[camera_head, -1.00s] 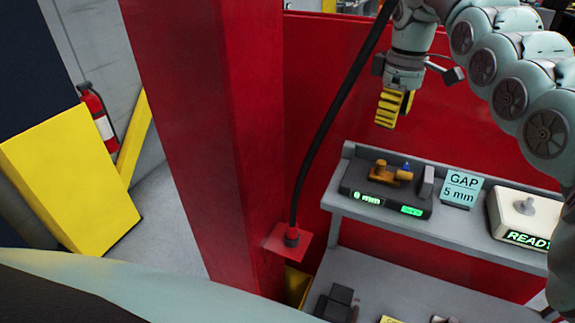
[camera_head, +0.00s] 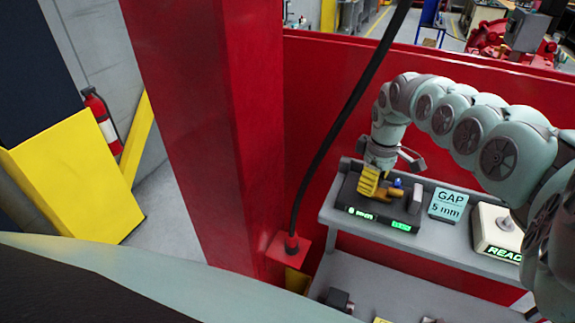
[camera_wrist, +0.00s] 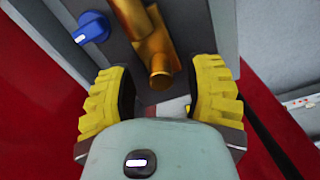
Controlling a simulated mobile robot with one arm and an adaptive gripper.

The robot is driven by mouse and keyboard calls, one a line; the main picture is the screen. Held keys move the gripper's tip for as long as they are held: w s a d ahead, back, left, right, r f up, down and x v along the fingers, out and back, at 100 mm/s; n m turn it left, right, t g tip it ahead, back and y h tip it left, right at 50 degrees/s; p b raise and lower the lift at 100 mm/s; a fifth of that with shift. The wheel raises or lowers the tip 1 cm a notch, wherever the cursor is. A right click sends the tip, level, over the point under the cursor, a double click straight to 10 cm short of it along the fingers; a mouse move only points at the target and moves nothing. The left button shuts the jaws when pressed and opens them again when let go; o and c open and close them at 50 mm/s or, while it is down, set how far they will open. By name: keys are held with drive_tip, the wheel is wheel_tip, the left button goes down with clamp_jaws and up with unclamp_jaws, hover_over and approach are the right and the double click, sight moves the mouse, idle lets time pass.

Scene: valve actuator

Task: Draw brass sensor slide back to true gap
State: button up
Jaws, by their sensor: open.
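The brass sensor slide (camera_head: 395,194) sits on a dark sensor base (camera_head: 347,210) on the grey shelf. In the wrist view the brass slide (camera_wrist: 152,45) runs down between the fingers, its round end toward my palm. My gripper (camera_head: 370,184) is low over the slide's left part. In the wrist view my gripper (camera_wrist: 160,95) is open, with a yellow ribbed finger on each side of the brass end and visible room on both sides. A blue knob (camera_wrist: 91,28) is beside the slide. The left green display's reading is too small to tell. A grey block (camera_head: 416,198) stands at the base's right end.
A card reading "GAP 5 mm" (camera_head: 448,204) stands right of the base. A pale box with a knob and a green READY display (camera_head: 497,232) is further right. A red panel (camera_head: 330,105) rises behind the shelf.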

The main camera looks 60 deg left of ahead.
drive_tip(key=shift+s+f, duration=0.1)
drive_tip(key=shift+f, duration=0.45)
clamp_jaws()
idle(0.5)
